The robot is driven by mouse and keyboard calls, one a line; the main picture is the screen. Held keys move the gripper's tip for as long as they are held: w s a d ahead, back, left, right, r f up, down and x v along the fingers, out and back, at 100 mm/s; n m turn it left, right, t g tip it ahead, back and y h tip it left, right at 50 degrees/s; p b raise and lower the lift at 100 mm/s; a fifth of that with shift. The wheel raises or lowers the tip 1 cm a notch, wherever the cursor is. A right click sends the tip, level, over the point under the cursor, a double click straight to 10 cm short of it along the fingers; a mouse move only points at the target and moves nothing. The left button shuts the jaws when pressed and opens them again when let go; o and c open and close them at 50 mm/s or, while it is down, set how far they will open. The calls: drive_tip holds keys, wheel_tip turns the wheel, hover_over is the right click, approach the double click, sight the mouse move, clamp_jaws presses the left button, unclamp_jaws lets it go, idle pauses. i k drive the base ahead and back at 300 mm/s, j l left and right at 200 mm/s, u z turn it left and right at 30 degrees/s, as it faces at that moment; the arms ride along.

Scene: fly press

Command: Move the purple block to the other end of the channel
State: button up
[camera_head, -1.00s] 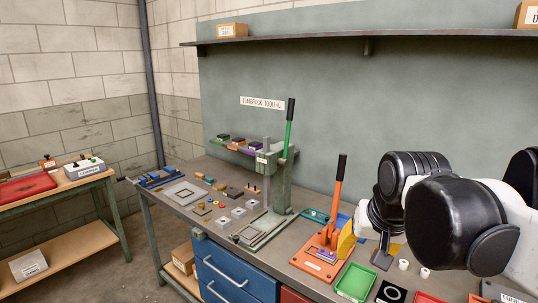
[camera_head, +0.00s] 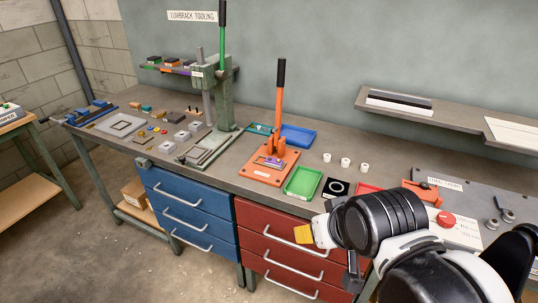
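A small purple piece (camera_head: 270,161) sits on the orange lever press (camera_head: 268,177) at the middle of the bench. It lies in or on a light-framed slot at the foot of the upright lever; at this size I cannot tell which end of a channel it is at. My gripper (camera_head: 328,252) is at the lower right, in front of the red drawers and well short of the press. Only a yellow part and a dark part show at the end of my arm, and my wrist covers the rest. Its opening is not clear, and nothing is seen held.
A green fly press (camera_head: 222,105) with a tall lever stands left of the orange press. A green tray (camera_head: 303,181), a blue tray (camera_head: 298,136) and several white cylinders lie to its right. Small parts cover the left bench. A wall shelf (camera_head: 430,112) overhangs the right side.

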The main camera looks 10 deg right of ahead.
sight(269, 160)
drive_tip(key=i+l+u, duration=0.15)
drive_tip(key=l+u, duration=0.2)
drive_tip(key=i+l+u, duration=0.1)
drive_tip(key=l+u, duration=0.2)
drive_tip(key=l, duration=0.3)
drive_tip(key=l+u, duration=0.35)
drive_tip(key=l, duration=0.2)
